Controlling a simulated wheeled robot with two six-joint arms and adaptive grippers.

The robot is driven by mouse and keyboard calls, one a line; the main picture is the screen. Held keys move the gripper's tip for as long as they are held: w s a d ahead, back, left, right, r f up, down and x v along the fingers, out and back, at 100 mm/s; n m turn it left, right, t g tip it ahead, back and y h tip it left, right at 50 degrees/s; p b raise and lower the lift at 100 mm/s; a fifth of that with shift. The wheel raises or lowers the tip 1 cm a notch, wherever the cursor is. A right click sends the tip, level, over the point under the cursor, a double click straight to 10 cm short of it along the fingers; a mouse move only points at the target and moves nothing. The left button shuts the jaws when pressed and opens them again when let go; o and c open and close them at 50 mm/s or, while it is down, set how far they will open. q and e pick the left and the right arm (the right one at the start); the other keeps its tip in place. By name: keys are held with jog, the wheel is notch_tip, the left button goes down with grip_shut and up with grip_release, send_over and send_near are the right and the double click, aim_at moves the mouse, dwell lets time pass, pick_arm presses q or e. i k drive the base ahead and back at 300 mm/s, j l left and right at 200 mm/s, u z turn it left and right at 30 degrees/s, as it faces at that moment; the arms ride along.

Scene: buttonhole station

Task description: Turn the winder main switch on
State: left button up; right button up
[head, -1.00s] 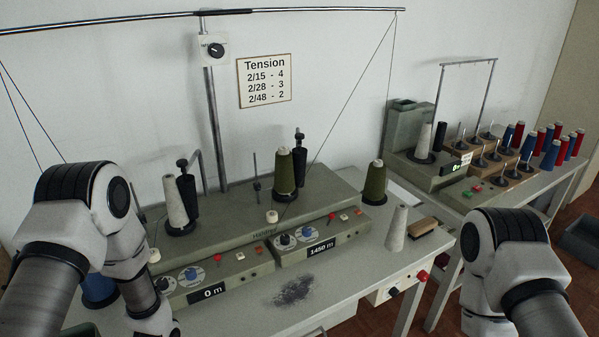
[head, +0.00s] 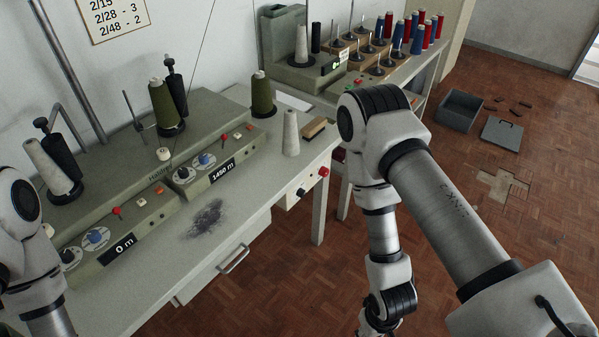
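The winder (head: 150,185) is a grey-green two-head machine on the pale table, with displays reading 0 m (head: 122,246) and 1450 m (head: 222,170). A pale box (head: 292,200) sits at the table's right front edge, with a small black knob (head: 301,191) and a red knob (head: 323,172). Which of these is the main switch, and its on or off state, I cannot tell. My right arm hangs to the right of the box, apart from it. My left arm is at the left edge by the 0 m head.
A white cone (head: 290,135) and a wooden brush (head: 314,128) stand on the table near the box. A drawer handle (head: 233,260) juts from the table front. A second bench (head: 378,80) holds several spools. Open floor (head: 500,230) and a grey crate (head: 460,110) lie right.

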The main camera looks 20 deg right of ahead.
aim_at(323, 171)
jog(key=l+u, duration=0.15)
jog(key=l, duration=0.95)
jog(key=l+u, duration=0.1)
jog(key=l, duration=0.95)
jog(key=l+u, duration=0.15)
jog(key=l, duration=0.95)
jog(key=k+l+u, duration=0.1)
jog(key=l, duration=0.95)
